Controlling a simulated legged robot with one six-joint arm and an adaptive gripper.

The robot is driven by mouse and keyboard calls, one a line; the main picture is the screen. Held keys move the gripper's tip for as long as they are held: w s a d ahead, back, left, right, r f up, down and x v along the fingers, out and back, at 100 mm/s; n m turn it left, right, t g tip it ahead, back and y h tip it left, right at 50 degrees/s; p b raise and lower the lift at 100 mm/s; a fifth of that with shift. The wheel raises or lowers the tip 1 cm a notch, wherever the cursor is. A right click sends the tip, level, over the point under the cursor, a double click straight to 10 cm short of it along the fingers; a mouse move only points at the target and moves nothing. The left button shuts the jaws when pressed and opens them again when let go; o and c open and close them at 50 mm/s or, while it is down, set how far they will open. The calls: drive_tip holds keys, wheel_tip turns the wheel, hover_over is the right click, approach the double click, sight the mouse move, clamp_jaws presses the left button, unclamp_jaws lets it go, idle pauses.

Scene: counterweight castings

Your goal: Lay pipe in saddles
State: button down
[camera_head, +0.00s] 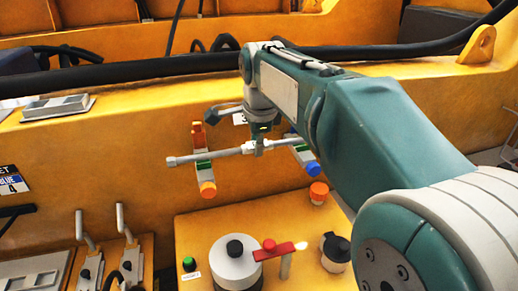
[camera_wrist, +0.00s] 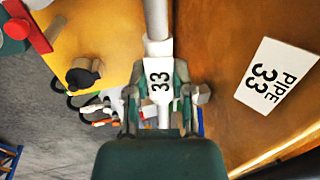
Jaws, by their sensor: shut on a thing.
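A thin pale grey pipe (camera_head: 226,152) runs nearly level in front of the yellow wall. My gripper (camera_head: 257,147) is shut on it around the middle. In the wrist view the pipe (camera_wrist: 157,22) carries a tag "33" between my gripper's fingers (camera_wrist: 161,92). The left saddle (camera_head: 202,160) is a bracket with an orange upright and an orange end knob. The right saddle (camera_head: 303,156) has a blue end knob. The pipe crosses both brackets in the head view; I cannot tell whether it touches them. A "PIPE 33" label (camera_wrist: 275,76) is on the wall, mostly hidden in the head view.
Below is a yellow cabinet (camera_head: 215,224) with a white round canister (camera_head: 235,263), a red-handled lever (camera_head: 272,250), a green button (camera_head: 189,263) and an orange cap (camera_head: 319,190). Upright levers (camera_head: 122,222) stand at left. A thick black hose (camera_head: 130,72) crosses above.

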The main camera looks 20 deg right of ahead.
drive_tip(key=shift+w+f, duration=0.65)
drive_tip(key=shift+w, duration=0.2)
drive_tip(key=shift+w+f, duration=0.6)
drive_tip(key=shift+w, duration=0.2)
drive_tip(key=shift+c, duration=2.1)
unclamp_jaws()
drive_tip(key=v, duration=1.1)
drive_tip(key=shift+r, duration=0.4)
